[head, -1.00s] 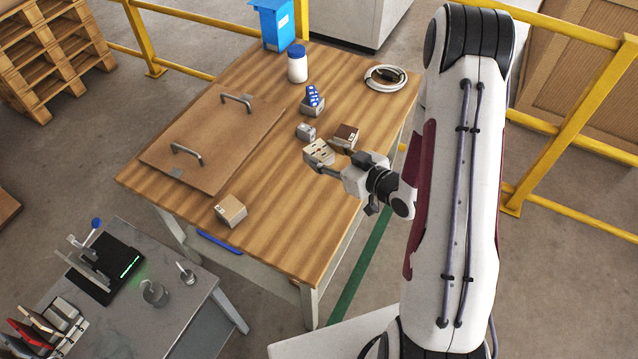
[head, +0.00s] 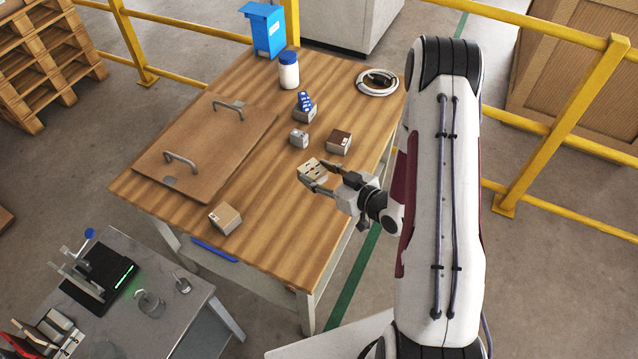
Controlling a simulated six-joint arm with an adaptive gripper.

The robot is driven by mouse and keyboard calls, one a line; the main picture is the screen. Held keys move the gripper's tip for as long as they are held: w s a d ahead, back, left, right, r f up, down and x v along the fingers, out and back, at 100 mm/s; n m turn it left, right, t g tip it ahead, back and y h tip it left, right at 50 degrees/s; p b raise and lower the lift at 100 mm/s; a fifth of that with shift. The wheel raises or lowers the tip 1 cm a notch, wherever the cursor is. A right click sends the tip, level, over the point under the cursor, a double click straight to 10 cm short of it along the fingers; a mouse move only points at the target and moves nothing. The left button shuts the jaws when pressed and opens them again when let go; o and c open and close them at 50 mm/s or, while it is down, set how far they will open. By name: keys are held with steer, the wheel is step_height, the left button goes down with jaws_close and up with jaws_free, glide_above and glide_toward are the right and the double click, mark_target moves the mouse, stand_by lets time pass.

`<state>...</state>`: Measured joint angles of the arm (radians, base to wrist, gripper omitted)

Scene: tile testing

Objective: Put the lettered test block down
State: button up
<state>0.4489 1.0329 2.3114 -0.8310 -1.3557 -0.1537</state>
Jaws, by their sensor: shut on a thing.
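My gripper (head: 318,179) is shut on a small block (head: 311,168) with a pale beige face and dark marks, which are too small to read as letters. It holds the block over the right-hand part of the wooden table (head: 275,240). Whether the block touches the table top is hard to tell from this view. The fingers lie on either side of the block and hide part of it.
Behind the held block are a small grey block (head: 299,139), a brown-topped block (head: 339,142) and a block with blue pieces (head: 305,108). A tan-topped block (head: 225,218) sits front left. A handled board (head: 205,150) covers the left. Bare wood lies in front.

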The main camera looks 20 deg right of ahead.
steer(key=shift+f, duration=0.25)
steer(key=shift+f, duration=2)
steer(key=shift+f, duration=0.1)
steer(key=o, duration=1.4)
steer(key=shift+v, duration=6)
steer(key=shift+w+d, duration=0.15)
